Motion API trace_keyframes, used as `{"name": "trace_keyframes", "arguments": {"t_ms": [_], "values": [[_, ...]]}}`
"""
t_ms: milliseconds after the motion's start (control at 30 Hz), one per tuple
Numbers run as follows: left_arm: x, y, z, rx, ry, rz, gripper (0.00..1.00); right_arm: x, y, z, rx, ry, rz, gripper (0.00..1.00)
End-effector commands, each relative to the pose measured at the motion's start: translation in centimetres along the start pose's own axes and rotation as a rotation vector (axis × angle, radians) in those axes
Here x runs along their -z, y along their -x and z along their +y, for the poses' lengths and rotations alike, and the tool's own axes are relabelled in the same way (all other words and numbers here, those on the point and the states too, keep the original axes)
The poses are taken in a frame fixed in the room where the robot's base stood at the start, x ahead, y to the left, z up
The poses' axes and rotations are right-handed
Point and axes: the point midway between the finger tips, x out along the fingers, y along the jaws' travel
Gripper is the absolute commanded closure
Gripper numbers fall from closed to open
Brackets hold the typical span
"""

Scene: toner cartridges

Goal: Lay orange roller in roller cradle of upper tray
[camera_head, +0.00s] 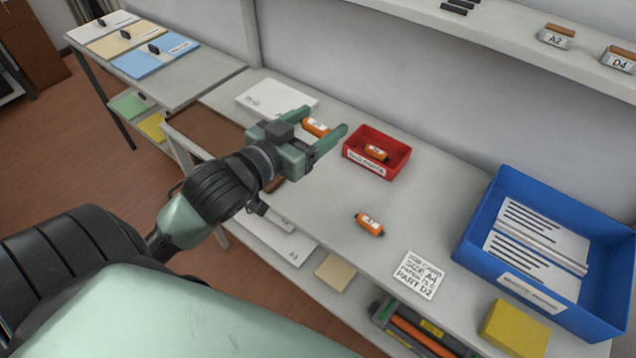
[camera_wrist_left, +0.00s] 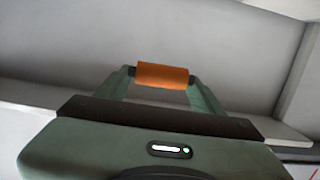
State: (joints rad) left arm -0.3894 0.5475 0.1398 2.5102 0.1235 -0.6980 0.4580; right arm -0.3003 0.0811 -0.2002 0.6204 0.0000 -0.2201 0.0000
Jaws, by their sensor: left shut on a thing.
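My left gripper (camera_head: 330,130) is shut on an orange roller (camera_head: 314,126) with a white label and dark ends. It holds the roller above the back of the workbench (camera_head: 325,210), left of a red bin. In the left wrist view the orange roller (camera_wrist_left: 162,75) lies crosswise between the two green fingers, plain orange on the side shown. I cannot tell from these frames which thing is the upper tray, and no empty roller cradle shows clearly. A grey-green machine (camera_head: 428,330) with a long orange part is partly visible below the bench front. My right gripper is not in view.
The red bin (camera_head: 352,162) holds another orange roller (camera_head: 375,153). One more orange roller (camera_head: 369,223) lies on the bench. A blue bin (camera_head: 472,232) with paper stands at the right, beside an instruction card (camera_head: 419,274). A wall shelf (camera_head: 500,40) carries small labelled holders with rollers.

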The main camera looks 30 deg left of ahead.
Motion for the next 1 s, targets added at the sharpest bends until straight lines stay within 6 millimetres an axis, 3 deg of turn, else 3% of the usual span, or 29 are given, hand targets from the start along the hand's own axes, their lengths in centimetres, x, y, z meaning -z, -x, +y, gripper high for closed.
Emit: {"name": "trace_keyframes", "arguments": {"t_ms": [267,367,800,1000], "values": [[-0.1,0.0,0.0,0.000,0.001,0.000,0.71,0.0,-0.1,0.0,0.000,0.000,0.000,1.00],[-1.3,-0.2,0.0,0.000,0.003,-0.002,0.71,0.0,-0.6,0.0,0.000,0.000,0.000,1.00],[-12.4,-1.8,0.0,0.002,0.003,-0.005,0.71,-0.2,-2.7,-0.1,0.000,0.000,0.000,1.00],[-15.2,-2.3,0.0,0.001,0.002,-0.002,0.71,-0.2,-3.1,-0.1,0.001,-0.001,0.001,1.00]]}}
